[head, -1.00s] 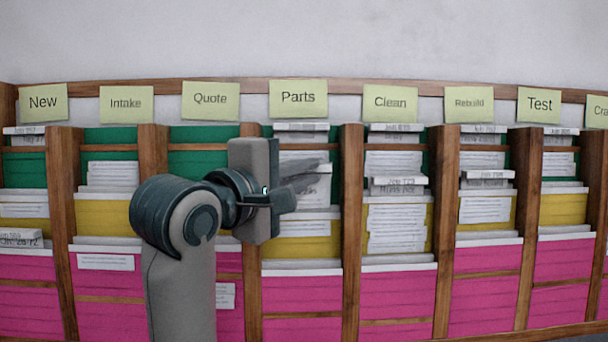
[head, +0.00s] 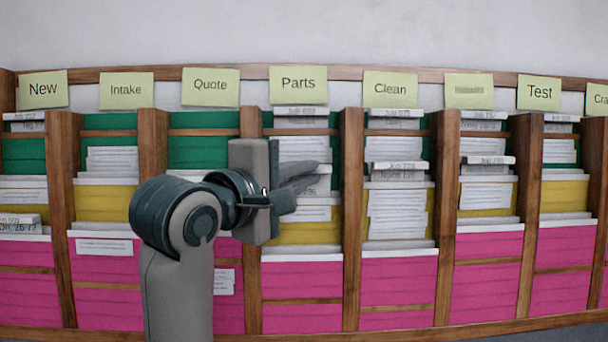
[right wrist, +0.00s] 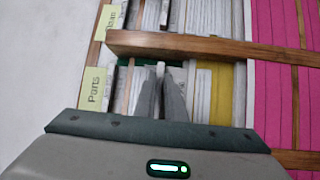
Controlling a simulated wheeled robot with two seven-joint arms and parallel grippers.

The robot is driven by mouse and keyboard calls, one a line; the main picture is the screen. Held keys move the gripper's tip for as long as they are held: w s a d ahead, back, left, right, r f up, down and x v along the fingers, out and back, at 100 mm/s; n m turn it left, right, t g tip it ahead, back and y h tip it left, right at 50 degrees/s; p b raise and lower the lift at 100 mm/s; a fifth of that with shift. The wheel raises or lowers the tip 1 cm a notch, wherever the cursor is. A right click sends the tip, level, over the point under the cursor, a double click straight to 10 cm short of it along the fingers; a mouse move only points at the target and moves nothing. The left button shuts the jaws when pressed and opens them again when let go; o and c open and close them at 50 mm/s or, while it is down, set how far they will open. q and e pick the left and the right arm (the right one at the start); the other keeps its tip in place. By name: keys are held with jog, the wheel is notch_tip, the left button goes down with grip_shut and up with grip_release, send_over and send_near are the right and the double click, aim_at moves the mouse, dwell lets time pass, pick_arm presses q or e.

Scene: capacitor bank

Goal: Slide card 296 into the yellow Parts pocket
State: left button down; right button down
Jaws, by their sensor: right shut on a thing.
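My right gripper (head: 308,178) is in front of the Parts column, under the Parts label (head: 298,78). Its fingers are shut on a card (head: 325,168), mostly hidden behind them in the head view; its full number is not readable. In the right wrist view the fingers (right wrist: 166,95) pinch the card's pale edge (right wrist: 160,70). The yellow Parts pocket (head: 300,234) shows just below the gripper, with white cards standing in it. It also shows in the right wrist view (right wrist: 222,95). I cannot tell whether the held card's lower end is inside it. My left gripper is out of view.
Wooden dividers (head: 351,220) flank the Parts column; one also shows close to the fingers in the right wrist view (right wrist: 180,47). A green pocket (head: 334,150) lies above and a pink pocket (head: 302,280) below. Neighbouring columns hold cards, as under Clean (head: 390,87).

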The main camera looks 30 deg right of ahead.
jog(key=shift+f+b, duration=0.8)
jog(key=shift+f, duration=0.15)
jog(key=c, duration=1.7)
grip_release()
jog(key=shift+c, duration=0.2)
